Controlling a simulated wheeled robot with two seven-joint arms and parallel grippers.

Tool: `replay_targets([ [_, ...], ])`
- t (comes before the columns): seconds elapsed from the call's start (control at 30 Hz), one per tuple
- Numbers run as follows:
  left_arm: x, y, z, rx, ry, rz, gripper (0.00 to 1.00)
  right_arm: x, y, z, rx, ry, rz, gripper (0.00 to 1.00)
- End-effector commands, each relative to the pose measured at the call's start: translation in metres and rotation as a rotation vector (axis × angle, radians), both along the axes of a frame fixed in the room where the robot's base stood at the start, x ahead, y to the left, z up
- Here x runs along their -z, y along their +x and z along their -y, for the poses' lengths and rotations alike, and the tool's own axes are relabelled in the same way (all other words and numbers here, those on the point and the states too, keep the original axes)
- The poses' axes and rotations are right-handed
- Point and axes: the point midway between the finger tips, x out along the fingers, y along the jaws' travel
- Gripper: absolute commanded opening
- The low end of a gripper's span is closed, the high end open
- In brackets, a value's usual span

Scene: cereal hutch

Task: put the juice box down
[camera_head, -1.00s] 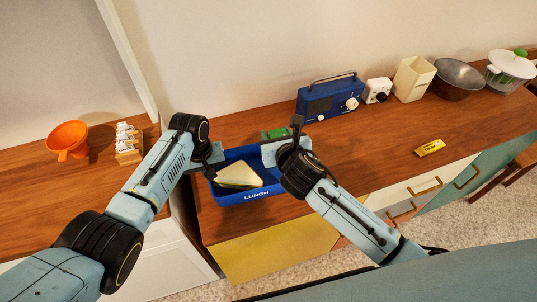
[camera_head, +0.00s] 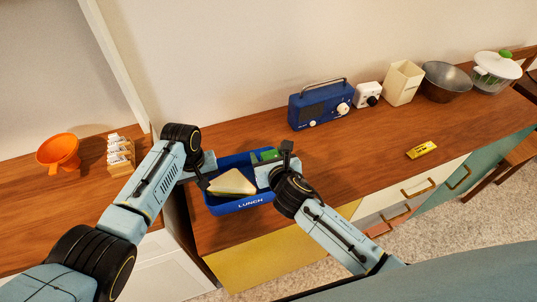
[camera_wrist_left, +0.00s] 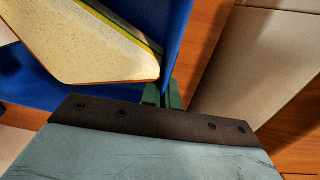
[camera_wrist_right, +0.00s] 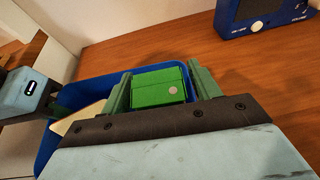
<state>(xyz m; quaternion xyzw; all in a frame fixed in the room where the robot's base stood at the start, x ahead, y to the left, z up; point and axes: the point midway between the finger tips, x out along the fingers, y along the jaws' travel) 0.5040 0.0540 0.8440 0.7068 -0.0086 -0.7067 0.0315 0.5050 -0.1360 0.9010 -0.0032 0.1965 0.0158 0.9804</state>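The green juice box (camera_head: 267,155) is at the back right of the blue lunch box (camera_head: 250,204), low, at about rim height. In the right wrist view the juice box (camera_wrist_right: 160,85) sits between the two fingers of my right gripper (camera_wrist_right: 162,88), which look closed on its sides. Whether its underside touches the lunch box floor is hidden. My left gripper (camera_wrist_left: 163,95) has its fingers close together around the lunch box's wall at the left end. A sandwich (camera_head: 232,183) lies in the left part of the lunch box.
A blue radio (camera_head: 320,104), a white timer-like cube (camera_head: 368,95), a cream canister (camera_head: 404,83) and a metal bowl (camera_head: 446,80) stand along the wall. A yellow packet (camera_head: 421,150) lies at right. The counter between is clear. An orange funnel (camera_head: 59,153) stands at left.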

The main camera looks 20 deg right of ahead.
Motion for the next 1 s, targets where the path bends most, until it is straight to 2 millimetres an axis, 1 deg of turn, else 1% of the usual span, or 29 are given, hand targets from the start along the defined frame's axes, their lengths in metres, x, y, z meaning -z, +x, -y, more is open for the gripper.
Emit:
replay_targets([
  [0.27,-0.001,0.000,0.000,0.000,-0.001,0.001,0.00,0.000,0.000,0.000,0.001,-0.001,0.000,0.65],
  [0.37,-0.001,0.000,0.000,0.000,-0.001,0.001,0.00,-0.004,0.000,0.000,0.001,0.000,0.000,0.65],
  [0.47,-0.001,0.000,0.000,0.000,-0.001,0.001,0.00,-0.006,-0.008,0.001,-0.001,-0.002,0.000,0.65],
  [0.57,-0.001,0.000,0.000,0.000,-0.001,0.001,0.00,-0.011,-0.022,0.002,-0.001,-0.003,0.000,0.65],
  [0.9,-0.001,0.000,0.001,0.000,-0.001,0.001,0.00,-0.037,-0.083,0.003,-0.002,-0.001,-0.001,0.65],
  [1.0,-0.001,0.000,0.001,0.000,-0.001,0.001,0.00,-0.042,-0.096,0.003,-0.001,-0.002,-0.001,0.65],
])
